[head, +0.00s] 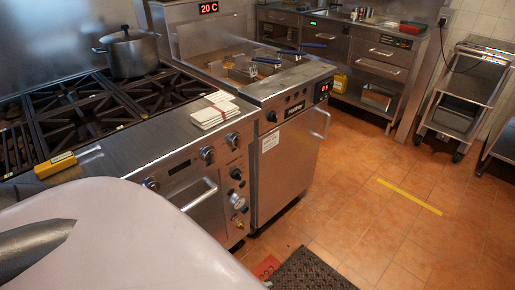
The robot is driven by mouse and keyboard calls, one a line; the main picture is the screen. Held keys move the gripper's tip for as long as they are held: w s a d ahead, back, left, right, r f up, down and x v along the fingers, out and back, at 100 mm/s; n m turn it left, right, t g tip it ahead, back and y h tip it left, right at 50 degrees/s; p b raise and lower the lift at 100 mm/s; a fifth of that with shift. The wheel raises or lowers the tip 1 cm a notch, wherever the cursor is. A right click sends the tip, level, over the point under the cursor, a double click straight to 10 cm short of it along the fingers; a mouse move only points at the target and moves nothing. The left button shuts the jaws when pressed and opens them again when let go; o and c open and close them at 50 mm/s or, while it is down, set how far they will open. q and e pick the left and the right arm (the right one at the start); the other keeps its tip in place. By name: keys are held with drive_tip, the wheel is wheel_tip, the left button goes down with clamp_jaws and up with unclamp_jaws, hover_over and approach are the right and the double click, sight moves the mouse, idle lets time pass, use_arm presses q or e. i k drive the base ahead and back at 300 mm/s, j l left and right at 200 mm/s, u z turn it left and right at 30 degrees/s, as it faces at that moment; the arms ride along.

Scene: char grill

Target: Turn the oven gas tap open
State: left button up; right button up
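The range with its oven (190,172) stands at left centre, its front facing right and toward me. On the right end of its front panel are a black knob (237,174), a round pale dial (237,200) and small brass and red fittings (241,210) below it. The gas tap is probably among these fittings, but they are too small to tell its position. The oven door handle (199,194) is left of them. A large pale part of my own body covers the lower left and hides the range's nearer front.
A fryer (290,150) with baskets adjoins the range. A pot (131,52), folded cloths (214,110) and a yellow box (55,165) sit on the range. A dark mat (310,270) lies in front.

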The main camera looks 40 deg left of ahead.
sight(240, 224)
drive_tip(key=i+l+u, duration=0.1)
drive_tip(key=i+u, duration=0.25)
drive_tip(key=i+l+u, duration=0.35)
drive_tip(key=i, duration=0.2)
drive_tip(key=i+l+u, duration=0.15)
drive_tip(key=u, duration=0.25)
drive_tip(key=i+l+u, duration=0.55)
drive_tip(key=u, duration=0.25)
drive_tip(key=i+l+u, duration=0.15)
drive_tip(key=l+u, duration=0.25)
drive_tip(key=i+l+u, duration=0.1)
drive_tip(key=l+u, duration=0.3)
drive_tip(key=l, duration=0.3)
drive_tip(key=l+u, duration=0.4)
drive_tip(key=l, duration=0.25)
